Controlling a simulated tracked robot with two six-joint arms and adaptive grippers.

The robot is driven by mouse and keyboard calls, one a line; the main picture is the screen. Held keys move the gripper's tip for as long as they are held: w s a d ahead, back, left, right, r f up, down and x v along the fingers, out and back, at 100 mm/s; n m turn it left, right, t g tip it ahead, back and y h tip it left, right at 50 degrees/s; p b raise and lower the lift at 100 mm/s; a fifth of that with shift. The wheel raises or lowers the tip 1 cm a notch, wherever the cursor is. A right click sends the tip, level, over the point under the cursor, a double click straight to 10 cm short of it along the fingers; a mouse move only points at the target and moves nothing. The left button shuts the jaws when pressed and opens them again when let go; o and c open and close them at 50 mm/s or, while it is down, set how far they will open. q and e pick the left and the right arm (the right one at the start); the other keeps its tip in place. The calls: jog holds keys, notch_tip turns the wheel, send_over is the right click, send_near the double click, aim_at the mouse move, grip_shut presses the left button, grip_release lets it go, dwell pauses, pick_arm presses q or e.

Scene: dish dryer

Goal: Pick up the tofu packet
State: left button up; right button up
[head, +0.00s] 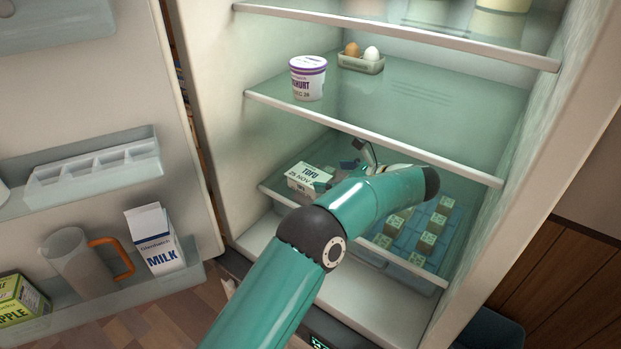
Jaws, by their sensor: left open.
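The tofu packet (308,179) is a white and green box marked "TOFU" in the left part of the fridge's bottom drawer (274,196). My left arm reaches into the fridge from the front, across the drawer. My left gripper (352,160) is just right of the packet, below the middle shelf, and is open. The forearm hides part of it and the middle of the drawer. I cannot tell whether a finger touches the packet. My right gripper is not in view.
The glass shelf (375,136) passes close above my gripper, holding a yoghurt tub (308,78) and eggs (371,54). The open door at left holds a milk carton (155,240) and a jug (80,264).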

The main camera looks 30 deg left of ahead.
aim_at(310, 175)
pick_arm(q)
jog(key=x, duration=0.2)
jog(key=shift+w+a+f, duration=0.15)
jog(key=shift+a, duration=0.1)
jog(key=p+x, duration=0.1)
jog(key=x, duration=0.1)
jog(key=p+x, duration=0.1)
jog(key=x, duration=0.1)
jog(key=shift+s+f, duration=0.1)
jog(key=shift+s, duration=0.15)
jog(key=shift+w+a+f, duration=0.1)
jog(key=shift+a+f, duration=0.15)
jog(key=shift+a, duration=0.2)
jog(key=c, duration=1.4)
jog(key=shift+r, duration=0.15)
jog(key=shift+r+b, duration=0.55)
jog(key=shift+r, duration=0.95)
jog(key=shift+s+d, duration=0.1)
jog(key=shift+s, duration=0.25)
jog(key=s+d+b, duration=0.1)
jog(key=s+b, duration=0.1)
jog(key=s, duration=0.3)
jog(key=s+d+b, duration=0.2)
jog(key=s, duration=0.4)
jog(key=s+d+b, duration=0.1)
jog(key=s+b, duration=0.1)
jog(key=s, duration=0.4)
jog(key=shift+d+r, duration=0.15)
